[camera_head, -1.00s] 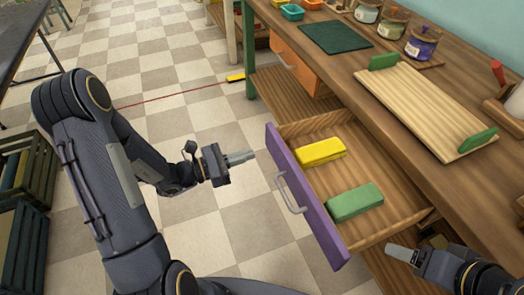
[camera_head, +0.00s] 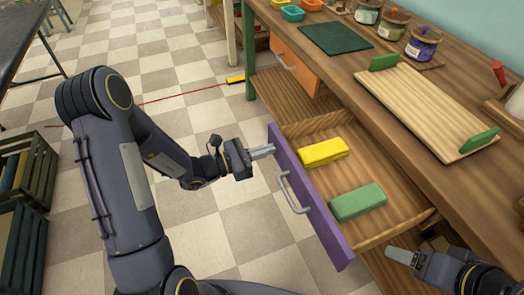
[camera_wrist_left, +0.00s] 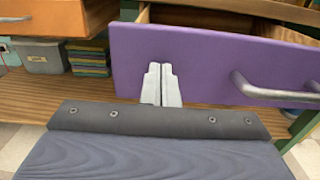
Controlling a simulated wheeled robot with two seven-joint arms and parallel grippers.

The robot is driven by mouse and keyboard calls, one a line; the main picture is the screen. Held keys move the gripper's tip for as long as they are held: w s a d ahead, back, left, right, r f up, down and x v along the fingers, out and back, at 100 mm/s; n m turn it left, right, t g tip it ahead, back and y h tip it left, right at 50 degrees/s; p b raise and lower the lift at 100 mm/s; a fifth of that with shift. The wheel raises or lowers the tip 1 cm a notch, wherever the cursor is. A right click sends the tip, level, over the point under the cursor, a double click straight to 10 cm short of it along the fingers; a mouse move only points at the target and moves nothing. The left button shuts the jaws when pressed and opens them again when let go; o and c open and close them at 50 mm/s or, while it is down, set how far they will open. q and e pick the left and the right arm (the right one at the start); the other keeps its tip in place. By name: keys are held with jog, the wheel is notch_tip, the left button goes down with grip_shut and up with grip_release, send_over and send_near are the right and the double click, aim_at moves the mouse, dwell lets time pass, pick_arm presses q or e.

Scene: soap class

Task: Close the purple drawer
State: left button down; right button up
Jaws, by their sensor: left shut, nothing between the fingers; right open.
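The purple drawer front (camera_head: 316,215) stands pulled out from the wooden workbench, with a grey handle (camera_head: 294,194) on its outer face. A yellow soap bar (camera_head: 325,152) and a green soap bar (camera_head: 358,202) lie inside the drawer. My left gripper (camera_head: 270,150) is shut and empty, its tips close to the far end of the purple front; whether they touch cannot be told. In the left wrist view, the shut fingers (camera_wrist_left: 162,84) are in front of the purple face (camera_wrist_left: 205,60), left of the handle (camera_wrist_left: 275,92). My right gripper (camera_head: 402,256) is open, beside the drawer's near side.
An orange drawer (camera_head: 298,66) sits farther along the bench. The benchtop holds a wooden tray (camera_head: 425,105) with green handles, a dark green mat (camera_head: 335,37) and several jars. Checkered floor is free left of the drawer.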

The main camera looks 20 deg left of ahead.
aim_at(337, 135)
pick_arm(q)
jog(key=b+x, duration=0.3)
jog(key=x, duration=2)
jog(key=shift+d+b, duration=0.1)
jog(key=shift+b, duration=0.3)
jog(key=shift+w+d, duration=0.2)
jog(key=shift+w, duration=0.05)
jog(key=shift+w+r, duration=0.1)
jog(key=shift+r, duration=0.05)
jog(key=shift+d+r, duration=0.1)
jog(key=shift+r, duration=0.05)
